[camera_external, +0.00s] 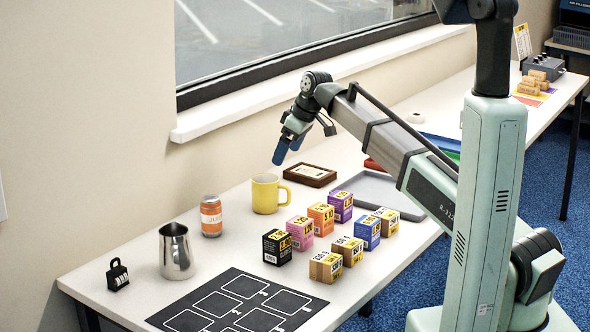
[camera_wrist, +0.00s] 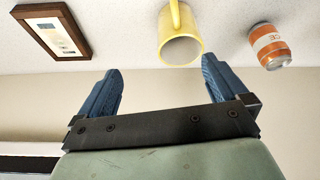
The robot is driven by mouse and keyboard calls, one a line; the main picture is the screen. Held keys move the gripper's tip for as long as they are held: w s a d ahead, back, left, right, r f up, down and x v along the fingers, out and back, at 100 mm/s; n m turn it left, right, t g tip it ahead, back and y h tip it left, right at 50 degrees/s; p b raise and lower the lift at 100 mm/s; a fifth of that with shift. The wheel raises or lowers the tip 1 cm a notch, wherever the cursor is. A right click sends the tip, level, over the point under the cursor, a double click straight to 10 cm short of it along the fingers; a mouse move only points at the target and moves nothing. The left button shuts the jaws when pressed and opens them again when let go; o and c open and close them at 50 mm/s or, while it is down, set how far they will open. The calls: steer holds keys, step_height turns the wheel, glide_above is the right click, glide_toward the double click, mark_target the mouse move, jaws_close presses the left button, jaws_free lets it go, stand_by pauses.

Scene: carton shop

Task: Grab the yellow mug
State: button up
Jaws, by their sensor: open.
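The yellow mug (camera_external: 266,194) stands upright on the white table near the wall, its handle toward the right. It also shows in the wrist view (camera_wrist: 178,40) at the top, beyond and between the fingers, with its handle at the upper edge. My gripper (camera_external: 281,156) is above the mug in the external view, with blue fingers pointing down. In the wrist view its two blue fingers (camera_wrist: 160,88) are spread apart with nothing between them. The mug is apart from the fingers.
An orange-labelled can (camera_external: 211,216) stands left of the mug, and a framed plaque (camera_external: 310,175) lies to its right. Several small coloured cartons (camera_external: 300,232) stand in front. A metal pitcher (camera_external: 176,252), a black mat (camera_external: 205,285) and a grey tray (camera_external: 385,192) are also on the table.

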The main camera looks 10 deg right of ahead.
mark_target(265, 191)
steer(key=shift+s+a+r+n+g, duration=0.15)
steer(key=shift+s+a+n+g, duration=0.2)
steer(key=shift+s+a, duration=0.5)
steer(key=x, duration=0.8)
steer(key=shift+a, duration=0.1)
steer(key=shift+x, duration=2.8)
steer(key=shift+s, duration=0.2)
steer(key=shift+c, duration=0.3)
steer(key=c, duration=1.1)
steer(key=shift+r, duration=0.2)
step_height(265, 191, up, 9)
steer(key=shift+r, duration=0.2)
